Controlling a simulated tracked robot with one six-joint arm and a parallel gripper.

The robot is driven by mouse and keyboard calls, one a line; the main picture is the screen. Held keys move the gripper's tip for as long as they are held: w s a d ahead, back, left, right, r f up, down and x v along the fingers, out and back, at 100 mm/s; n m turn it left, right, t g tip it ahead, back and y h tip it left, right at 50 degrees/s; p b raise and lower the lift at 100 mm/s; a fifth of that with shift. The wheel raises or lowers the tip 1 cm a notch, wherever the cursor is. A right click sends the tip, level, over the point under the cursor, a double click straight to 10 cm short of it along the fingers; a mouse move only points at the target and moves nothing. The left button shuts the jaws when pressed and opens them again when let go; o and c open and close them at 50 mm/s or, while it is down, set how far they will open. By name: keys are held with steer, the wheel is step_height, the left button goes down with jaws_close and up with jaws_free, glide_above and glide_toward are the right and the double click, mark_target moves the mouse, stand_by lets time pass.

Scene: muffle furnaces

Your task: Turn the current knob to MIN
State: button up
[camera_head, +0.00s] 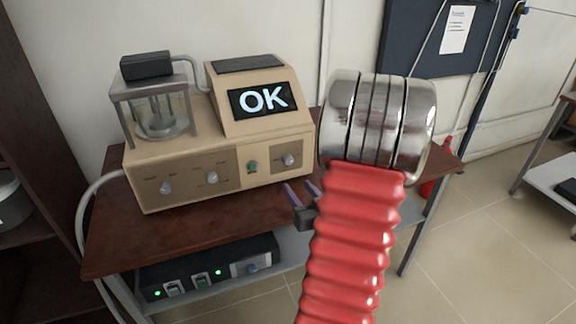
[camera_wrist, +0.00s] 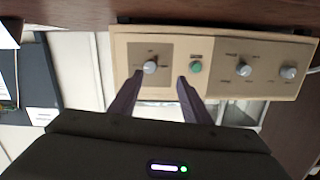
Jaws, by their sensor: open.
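The beige device (camera_head: 210,125) stands on a brown table, with several control knobs on its front panel. In the head view these are a left knob (camera_head: 165,187), a middle knob (camera_head: 212,177) and a right knob (camera_head: 289,160). Their labels are too small to read, so I cannot tell which is the current knob. My gripper (camera_head: 302,189) is open and empty, just below and in front of the right knob. In the wrist view the picture is turned over; the same knob (camera_wrist: 150,67) shows just beyond and between the fingertips (camera_wrist: 158,77), apart from them.
A green button (camera_head: 252,167) sits left of the right knob. A glass vessel in a stand (camera_head: 158,112) is on the device's left. The display (camera_head: 263,99) reads OK. A black box with green lights (camera_head: 210,270) is on the lower shelf.

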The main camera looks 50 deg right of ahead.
mark_target(289, 162)
steer(key=s, duration=0.2)
steer(key=s+m, duration=0.1)
steer(key=shift+s+d+t+h, duration=0.1)
steer(key=shift+d+t+h, duration=0.3)
steer(key=x, duration=1.4)
steer(key=shift+a, duration=0.1)
steer(key=c, duration=1)
